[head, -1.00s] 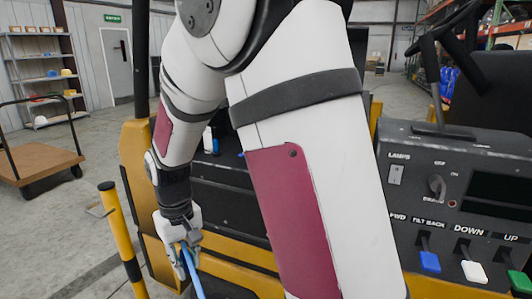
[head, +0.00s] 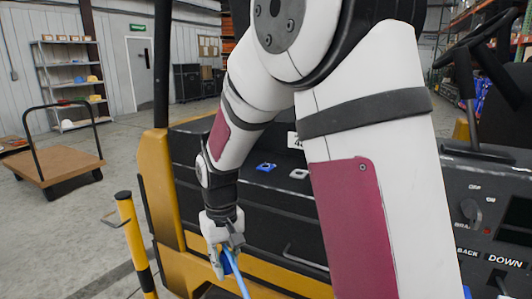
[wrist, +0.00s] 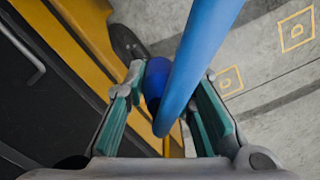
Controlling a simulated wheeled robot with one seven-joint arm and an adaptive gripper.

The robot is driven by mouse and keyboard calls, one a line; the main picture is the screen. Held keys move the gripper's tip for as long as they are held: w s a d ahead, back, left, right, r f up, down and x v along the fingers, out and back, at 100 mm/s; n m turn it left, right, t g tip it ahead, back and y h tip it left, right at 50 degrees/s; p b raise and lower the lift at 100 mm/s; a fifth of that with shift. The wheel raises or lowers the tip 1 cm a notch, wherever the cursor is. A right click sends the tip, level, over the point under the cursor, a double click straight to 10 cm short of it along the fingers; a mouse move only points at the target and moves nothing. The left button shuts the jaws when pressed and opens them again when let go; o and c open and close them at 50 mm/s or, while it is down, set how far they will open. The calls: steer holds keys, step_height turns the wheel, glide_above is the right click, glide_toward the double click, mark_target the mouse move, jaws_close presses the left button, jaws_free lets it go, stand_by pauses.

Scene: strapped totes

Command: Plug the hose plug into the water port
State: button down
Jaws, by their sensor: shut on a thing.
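My gripper (head: 226,250) hangs low at the yellow side of the vehicle, shut on the blue hose plug (head: 228,262). In the wrist view, the dark blue plug (wrist: 157,78) sits between the green-padded fingers of my gripper (wrist: 165,88). The lighter blue hose (wrist: 200,50) crosses in front of it and hides part of the plug. A blue square fitting (head: 266,167) and a pale fitting (head: 299,173) sit on the black top of the vehicle, above and right of my gripper and well apart from it. I cannot tell which is the water port.
A yellow-and-black post (head: 136,245) stands left of my gripper. The vehicle's yellow frame (head: 160,185) and black side with a handle (head: 303,258) are close by. A control panel with a steering wheel (head: 487,40) is at right. A flat cart (head: 62,168) stands on open floor at left.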

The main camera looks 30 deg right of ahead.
step_height(320, 180, up, 17)
steer(key=s+p, duration=0.3)
steer(key=p, duration=2.3)
steer(key=shift+p, duration=0.3)
steer(key=shift+w, duration=0.15)
steer(key=shift+w+d, duration=0.1)
